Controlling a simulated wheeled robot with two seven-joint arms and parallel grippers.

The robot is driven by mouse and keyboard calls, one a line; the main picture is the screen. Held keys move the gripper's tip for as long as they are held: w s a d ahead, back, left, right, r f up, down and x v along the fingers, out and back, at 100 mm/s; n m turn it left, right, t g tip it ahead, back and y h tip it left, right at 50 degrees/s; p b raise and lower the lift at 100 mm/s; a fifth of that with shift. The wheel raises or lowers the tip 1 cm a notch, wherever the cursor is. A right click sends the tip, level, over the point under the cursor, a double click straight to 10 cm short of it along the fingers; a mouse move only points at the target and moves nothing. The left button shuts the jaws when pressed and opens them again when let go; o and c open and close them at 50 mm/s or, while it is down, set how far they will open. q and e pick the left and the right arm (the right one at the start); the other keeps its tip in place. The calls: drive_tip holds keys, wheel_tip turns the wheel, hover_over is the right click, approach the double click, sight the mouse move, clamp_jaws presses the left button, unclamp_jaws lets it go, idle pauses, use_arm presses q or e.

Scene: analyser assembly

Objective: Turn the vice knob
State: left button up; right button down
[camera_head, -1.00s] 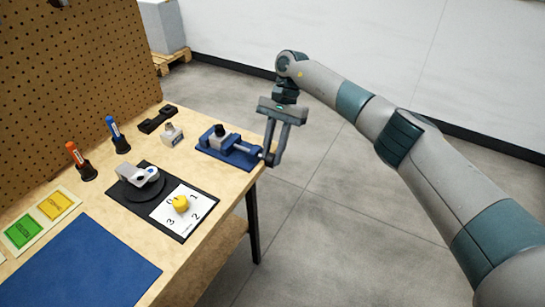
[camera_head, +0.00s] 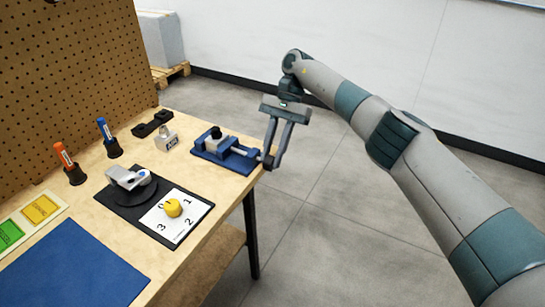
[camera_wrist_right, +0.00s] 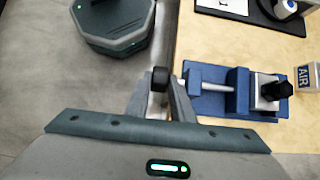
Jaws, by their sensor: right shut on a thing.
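The blue vice (camera_head: 225,152) stands at the right edge of the wooden table, with a grey block with a black knob on top in its jaws; it also shows in the right wrist view (camera_wrist_right: 236,90). Its screw rod points right to the dark vice knob (camera_wrist_right: 160,79) at the table edge. My right gripper (camera_head: 268,160) reaches down from above the floor side and is shut on the vice knob; in the right wrist view its fingers (camera_wrist_right: 161,90) close around it. The fingers partly hide the knob. My left gripper is not in view.
A grey block marked AIR (camera_head: 166,140) and a black holder (camera_head: 152,124) stand behind the vice. A black mat (camera_head: 190,238) with a numbered card and yellow knob (camera_head: 173,208) lies nearer. Open floor is to the right.

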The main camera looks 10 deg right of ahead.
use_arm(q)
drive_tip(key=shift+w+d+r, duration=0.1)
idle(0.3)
use_arm(e)
drive_tip(key=c, duration=1.5)
unclamp_jaws()
drive_tip(key=shift+c, duration=0.2)
drive_tip(key=shift+r, duration=0.1)
